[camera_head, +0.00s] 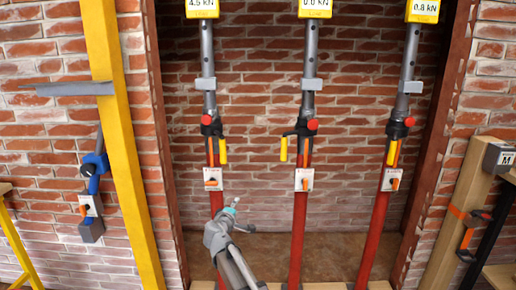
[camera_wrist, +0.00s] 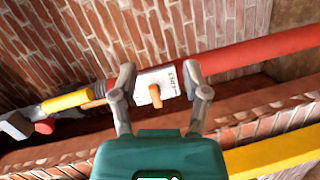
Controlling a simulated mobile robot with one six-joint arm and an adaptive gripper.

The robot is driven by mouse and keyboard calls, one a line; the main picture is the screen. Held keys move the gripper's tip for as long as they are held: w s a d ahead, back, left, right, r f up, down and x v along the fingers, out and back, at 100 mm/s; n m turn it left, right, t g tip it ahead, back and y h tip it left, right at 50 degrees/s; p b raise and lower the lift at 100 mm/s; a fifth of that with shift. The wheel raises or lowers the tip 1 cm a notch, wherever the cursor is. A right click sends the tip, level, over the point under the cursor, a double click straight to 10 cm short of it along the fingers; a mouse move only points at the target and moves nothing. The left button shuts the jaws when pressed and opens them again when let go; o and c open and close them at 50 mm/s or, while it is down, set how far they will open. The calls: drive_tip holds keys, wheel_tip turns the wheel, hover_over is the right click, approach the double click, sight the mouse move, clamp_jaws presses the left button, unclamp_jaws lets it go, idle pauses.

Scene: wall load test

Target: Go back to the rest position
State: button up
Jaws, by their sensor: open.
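My gripper (camera_head: 236,207) is in front of the lower part of the left red prop (camera_head: 215,200) in the head view. In the wrist view my gripper (camera_wrist: 163,82) shows its two grey fingers spread apart. Between and beyond them is a white plate (camera_wrist: 158,84) with an orange knob (camera_wrist: 155,96), mounted on the red prop (camera_wrist: 260,52). The fingers hold nothing. I cannot tell how far they are from the plate. In the head view the same plate (camera_head: 213,176) sits just above and left of my gripper.
A middle prop (camera_head: 299,230) and a right prop (camera_head: 374,235) stand in the brick recess. Yellow displays above read 4.5, 0.0 and 0.8 kN. A yellow post (camera_head: 125,150) is at the left. A blue device (camera_head: 93,185) hangs left of it. A wooden post (camera_head: 455,220) is at the right.

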drive_tip(key=s+d+f+m+g+h, duration=0.1)
drive_tip(key=s+d+f+m+g, duration=0.25)
drive_tip(key=d, duration=0.35)
drive_tip(key=s+d+f+m+g+h, duration=0.1)
drive_tip(key=s+d+f+m+g, duration=0.2)
drive_tip(key=d, duration=0.4)
drive_tip(key=s+d+f+m+g+h, duration=0.15)
drive_tip(key=s+d+f, duration=0.25)
drive_tip(key=d, duration=0.4)
drive_tip(key=s+d+f+m+g+y, duration=0.3)
drive_tip(key=s+g, duration=0.1)
drive_tip(key=s, duration=0.5)
drive_tip(key=s+d+f+m+g+y, duration=0.2)
drive_tip(key=s+g+y, duration=0.15)
drive_tip(key=s, duration=0.45)
wheel_tip(320, 180, up, 31)
drive_tip(key=s+p, duration=0.1)
drive_tip(key=p, duration=3)
drive_tip(key=shift+d+f, duration=0.15)
drive_tip(key=shift+f, duration=0.05)
